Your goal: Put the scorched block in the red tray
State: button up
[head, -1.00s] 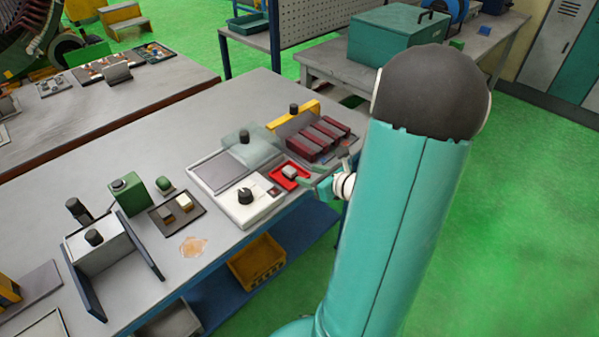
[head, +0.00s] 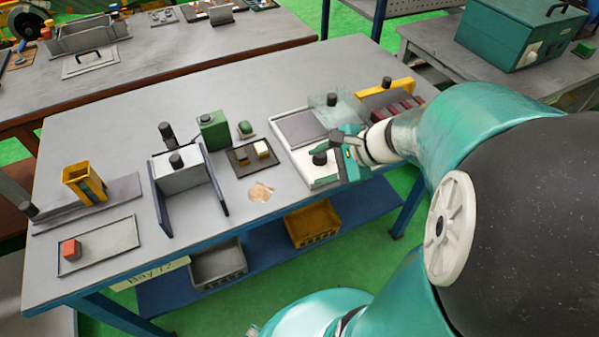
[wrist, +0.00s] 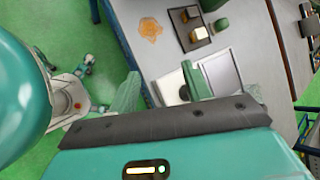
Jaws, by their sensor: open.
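A small dark tray (head: 238,165) on the bench holds a darker brown block (head: 241,154) and a cream block (head: 262,147). Both blocks also show in the dark tray in the wrist view (wrist: 176,25). I cannot tell for sure which block is scorched. In the wrist view the fingers (wrist: 160,88) are wide apart with nothing held.
A green box (head: 213,130) with a black knob and a grey fixture with upright dark plates (head: 183,190) stand left of the dark tray. A brown stain (head: 261,192) marks clear bench top.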

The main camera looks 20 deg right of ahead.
jog(key=s+a+r+n+g+h, duration=0.1)
jog(key=s+a+r+n+h, duration=0.5)
jog(key=n, duration=1.2)
jog(key=s+a+r, duration=0.1)
jog(key=a+r, duration=0.2)
jog(key=shift+s, duration=0.25)
